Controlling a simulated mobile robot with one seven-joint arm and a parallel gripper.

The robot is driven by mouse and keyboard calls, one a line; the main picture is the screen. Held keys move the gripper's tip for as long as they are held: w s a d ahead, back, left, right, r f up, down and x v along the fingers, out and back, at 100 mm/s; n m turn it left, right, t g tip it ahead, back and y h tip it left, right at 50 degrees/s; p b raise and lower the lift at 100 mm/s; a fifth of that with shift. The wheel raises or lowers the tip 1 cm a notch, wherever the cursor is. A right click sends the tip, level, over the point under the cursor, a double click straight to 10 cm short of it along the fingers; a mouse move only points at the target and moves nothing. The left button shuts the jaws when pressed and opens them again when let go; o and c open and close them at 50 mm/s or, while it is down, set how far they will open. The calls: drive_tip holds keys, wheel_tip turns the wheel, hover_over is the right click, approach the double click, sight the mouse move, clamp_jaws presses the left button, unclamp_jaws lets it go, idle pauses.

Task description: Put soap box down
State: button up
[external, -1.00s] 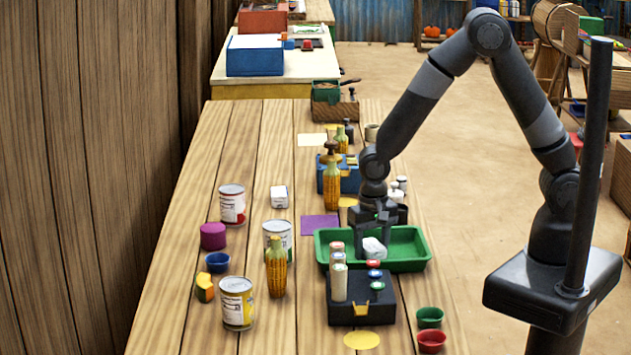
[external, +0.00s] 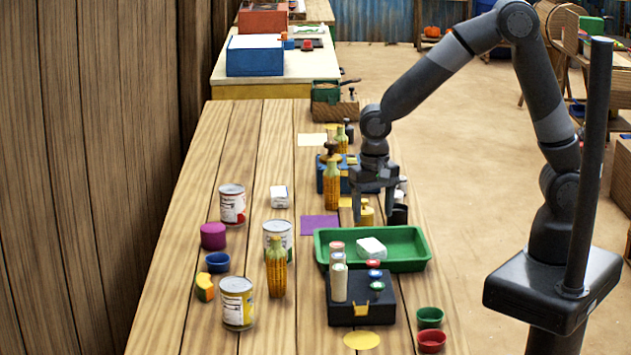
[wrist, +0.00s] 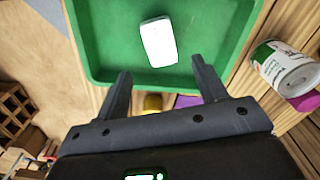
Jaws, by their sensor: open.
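The white soap box (external: 371,248) lies in the green tray (external: 411,264), apart from my gripper. The soap box (wrist: 158,42) also shows in the wrist view, lying on the floor of the green tray (wrist: 86,45). My gripper (external: 374,219) is open and empty, raised behind the tray in the external view. In the wrist view my gripper's fingers (wrist: 160,80) are spread wide with nothing between them, and the soap box lies beyond the tips. A second white box (external: 279,197) stands on the table to the left.
Cans (external: 237,303), corn-like bottles (external: 276,266) and a blue bowl (external: 218,262) stand farther left. A yellow container (external: 366,214) is close to my gripper.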

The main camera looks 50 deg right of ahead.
drive_tip(key=shift+r, duration=1.3)
drive_tip(key=s+d+r+n+t, duration=0.1)
drive_tip(key=d+r, duration=0.5)
drive_tip(key=d, duration=0.3)
drive_tip(key=s+d+r+n+t, duration=0.1)
drive_tip(key=d+r+t, duration=0.1)
drive_tip(key=d+r, duration=0.55)
drive_tip(key=s+d+r+n+t, duration=0.2)
drive_tip(key=s+d, duration=0.8)
drive_tip(key=d, duration=0.3)
drive_tip(key=shift+r+t, duration=0.25)
drive_tip(key=shift+t, duration=0.05)
drive_tip(key=shift+o, duration=0.2)
drive_tip(key=shift+d, duration=0.1)
